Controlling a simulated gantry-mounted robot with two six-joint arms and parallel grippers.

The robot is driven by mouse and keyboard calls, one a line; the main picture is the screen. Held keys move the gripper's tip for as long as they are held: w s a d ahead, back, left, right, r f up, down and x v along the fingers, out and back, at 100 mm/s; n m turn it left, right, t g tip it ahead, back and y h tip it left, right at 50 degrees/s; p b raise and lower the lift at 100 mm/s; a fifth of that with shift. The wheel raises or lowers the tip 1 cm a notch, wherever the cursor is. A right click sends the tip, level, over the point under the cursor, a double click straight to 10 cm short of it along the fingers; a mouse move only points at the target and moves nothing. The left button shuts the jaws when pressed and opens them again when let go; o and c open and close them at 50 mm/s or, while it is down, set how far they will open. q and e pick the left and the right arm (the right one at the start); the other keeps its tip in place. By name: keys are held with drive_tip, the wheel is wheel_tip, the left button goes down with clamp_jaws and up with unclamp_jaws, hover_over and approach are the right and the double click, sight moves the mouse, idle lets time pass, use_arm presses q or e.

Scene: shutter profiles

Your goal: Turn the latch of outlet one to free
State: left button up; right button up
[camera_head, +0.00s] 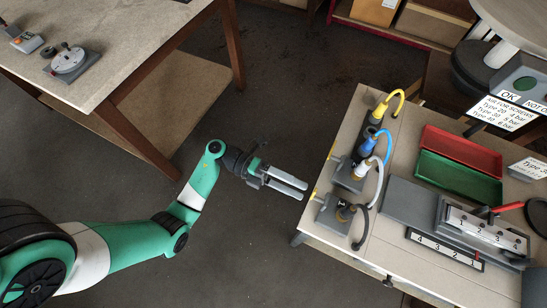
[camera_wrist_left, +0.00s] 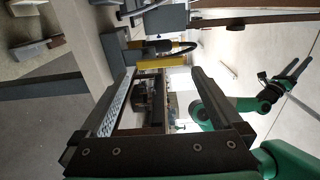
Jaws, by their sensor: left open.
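A row of outlets with hoses stands along the left edge of the right-hand table. The hoses are yellow (camera_head: 398,97), blue (camera_head: 388,143), white (camera_head: 379,182) and black (camera_head: 361,228). My left gripper (camera_head: 303,190) is open and empty, left of the table edge, apart from the outlets. In the left wrist view a yellow part (camera_wrist_left: 153,64) and a black hose (camera_wrist_left: 182,47) show beyond its fingers. A second gripper (camera_wrist_left: 296,68), apparently my right, shows small there.
Red (camera_head: 460,150) and green (camera_head: 457,178) trays lie on the right-hand table. A grey fixture with a red handle (camera_head: 508,208) and a numbered strip (camera_head: 445,248) are in front. Another table (camera_head: 120,50) stands at upper left. Floor between the tables is clear.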

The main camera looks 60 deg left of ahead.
use_arm(q)
drive_tip(key=v, duration=0.6)
drive_tip(key=shift+s+a, duration=0.2)
drive_tip(key=shift+a, duration=0.1)
